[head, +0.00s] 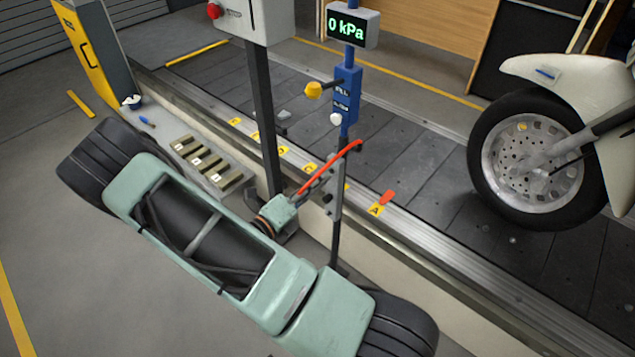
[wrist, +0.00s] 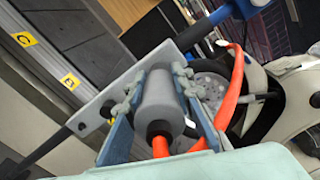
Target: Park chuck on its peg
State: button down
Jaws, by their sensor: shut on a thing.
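The chuck is a grey cylinder (wrist: 162,103) with a dark end and an orange hose (wrist: 232,85) at its near end. My gripper (wrist: 155,90) is shut on it, one blue finger on each side. In the head view my gripper (head: 314,187) is at a grey upright plate (head: 334,196) below the blue post, and the orange hose (head: 332,165) rises past it. In the wrist view the plate (wrist: 92,120) lies just beyond the chuck. I cannot make out the peg, or whether the chuck touches the plate.
A motorcycle wheel (head: 528,160) stands on the slat conveyor (head: 420,160) at right. Small blocks (head: 208,162) lie on the ledge at left.

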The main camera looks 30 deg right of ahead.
jog(key=shift+w+d, duration=0.25)
jog(key=shift+d, duration=0.45)
jog(key=c, duration=1.6)
grip_release()
